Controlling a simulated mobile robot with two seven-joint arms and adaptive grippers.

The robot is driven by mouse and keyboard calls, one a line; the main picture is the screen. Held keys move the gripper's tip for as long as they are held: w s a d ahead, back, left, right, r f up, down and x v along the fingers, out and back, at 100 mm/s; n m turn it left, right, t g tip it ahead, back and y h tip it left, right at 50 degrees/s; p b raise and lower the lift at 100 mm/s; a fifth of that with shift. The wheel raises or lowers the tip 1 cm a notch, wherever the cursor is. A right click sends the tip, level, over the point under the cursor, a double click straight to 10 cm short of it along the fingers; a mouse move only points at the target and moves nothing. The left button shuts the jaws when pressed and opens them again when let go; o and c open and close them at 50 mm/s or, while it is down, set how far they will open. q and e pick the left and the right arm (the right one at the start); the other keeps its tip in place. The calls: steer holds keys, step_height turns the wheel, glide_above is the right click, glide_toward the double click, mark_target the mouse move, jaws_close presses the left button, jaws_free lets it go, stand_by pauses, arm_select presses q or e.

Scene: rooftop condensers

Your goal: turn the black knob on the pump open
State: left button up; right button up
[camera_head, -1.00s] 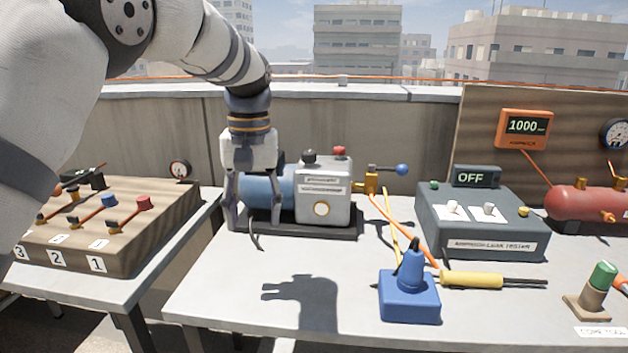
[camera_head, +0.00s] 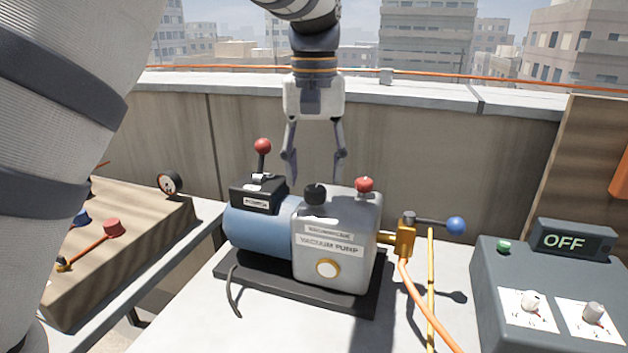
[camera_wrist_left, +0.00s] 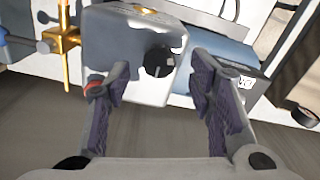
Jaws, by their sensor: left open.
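The vacuum pump (camera_head: 336,262) has a grey housing and a blue motor (camera_head: 256,232) on a dark base. The black knob (camera_head: 315,194) stands upright on top of the housing, left of a red knob (camera_head: 364,185). My left gripper (camera_head: 315,178) points down with its fingers spread and empty, appearing above and behind the black knob. In the left wrist view the black knob (camera_wrist_left: 159,62) with a pale mark lies between the directions of the two open fingers (camera_wrist_left: 160,85), apart from both. The red knob (camera_wrist_left: 94,86) is partly hidden by one finger there. My right gripper is out of view.
A red-balled lever (camera_head: 262,147) rises from the switch box on the motor. A brass valve (camera_head: 405,238) with a blue-balled handle (camera_head: 455,226) is at the pump's right. A grey tester (camera_head: 545,290) reading OFF stands further right. The parapet (camera_head: 440,150) is behind.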

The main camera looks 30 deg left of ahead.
mark_target(315, 188)
arm_select(q)
steer(key=shift+w+f, duration=0.1)
steer(key=shift+f, duration=1.5)
steer(key=shift+c, duration=0.6)
steer(key=c, duration=1)
steer(key=shift+c, duration=0.2)
